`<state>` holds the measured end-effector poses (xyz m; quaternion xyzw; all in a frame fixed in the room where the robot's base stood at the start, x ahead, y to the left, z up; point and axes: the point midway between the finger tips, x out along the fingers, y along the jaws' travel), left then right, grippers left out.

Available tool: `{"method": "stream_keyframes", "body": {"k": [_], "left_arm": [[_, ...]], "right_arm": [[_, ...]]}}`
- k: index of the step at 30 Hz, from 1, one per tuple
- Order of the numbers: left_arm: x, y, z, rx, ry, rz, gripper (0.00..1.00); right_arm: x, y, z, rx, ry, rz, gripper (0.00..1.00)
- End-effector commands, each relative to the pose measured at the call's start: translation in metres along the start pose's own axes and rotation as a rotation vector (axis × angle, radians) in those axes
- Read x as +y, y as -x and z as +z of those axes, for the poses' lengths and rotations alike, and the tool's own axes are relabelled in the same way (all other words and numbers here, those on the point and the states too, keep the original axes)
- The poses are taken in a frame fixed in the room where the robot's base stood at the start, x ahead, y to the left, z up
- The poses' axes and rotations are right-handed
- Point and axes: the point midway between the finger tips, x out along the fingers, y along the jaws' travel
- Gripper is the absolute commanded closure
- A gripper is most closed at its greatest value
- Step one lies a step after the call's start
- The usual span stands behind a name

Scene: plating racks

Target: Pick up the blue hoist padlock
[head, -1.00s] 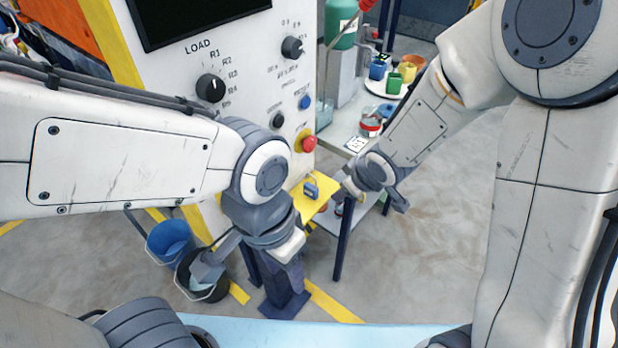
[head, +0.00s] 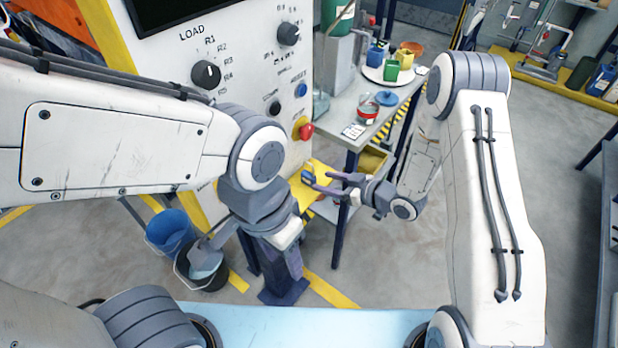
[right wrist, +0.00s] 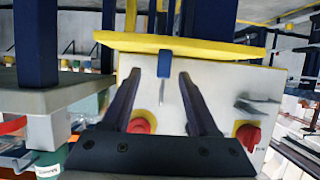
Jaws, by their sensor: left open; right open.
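The blue hoist padlock (head: 308,176) is at the yellow shelf on the front of the control panel, small in the head view. My right gripper (head: 320,182) is open and points left at it, with the fingertips close to it. In the right wrist view, the blue padlock body (right wrist: 165,62) is in line with the gap between my right fingers (right wrist: 160,80), against the yellow shelf edge, and its thin metal shackle shows below the body. The fingers are not closed on it. My left gripper (head: 212,250) hangs low by the buckets, empty; its fingertips are hard to make out.
The yellow shelf (head: 325,170) juts from the white panel (head: 245,45), below a red stop button (head: 305,131). A grey table (head: 345,110) with jars and coloured containers stands behind my right gripper. A blue bucket (head: 170,232) and a black bucket (head: 203,280) stand on the floor.

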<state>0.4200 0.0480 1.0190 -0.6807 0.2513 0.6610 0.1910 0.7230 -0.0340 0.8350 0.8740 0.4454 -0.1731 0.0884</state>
Motion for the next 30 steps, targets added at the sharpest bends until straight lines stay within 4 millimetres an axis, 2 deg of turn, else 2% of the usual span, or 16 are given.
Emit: {"method": "stream_keyframes", "body": {"k": [10, 19, 20, 24, 25, 30], "left_arm": [[0.001, 0.012, -0.001, 0.0, 0.0, 0.0, 0.5], [0.001, 0.012, -0.001, 0.0, 0.0, 0.0, 0.5], [0.001, 0.012, -0.001, 0.0, 0.0, 0.0, 0.5], [0.001, 0.012, -0.001, 0.0, 0.0, 0.0, 0.5], [0.001, 0.012, -0.001, 0.0, 0.0, 0.0, 0.5], [0.001, 0.012, -0.001, 0.0, 0.0, 0.0, 0.5]], "right_arm": [[-0.006, -0.045, -0.003, -0.001, 0.001, -0.002, 0.4], [-0.006, -0.052, -0.002, -0.002, -0.001, 0.0, 0.4], [-0.006, -0.052, -0.002, -0.002, -0.001, 0.0, 0.44], [-0.006, -0.052, -0.002, -0.002, -0.001, 0.0, 0.97], [-0.006, -0.052, -0.002, -0.002, 0.0, 0.0, 1.0], [-0.006, -0.052, -0.003, -0.001, 0.0, 0.0, 1.0]]}}
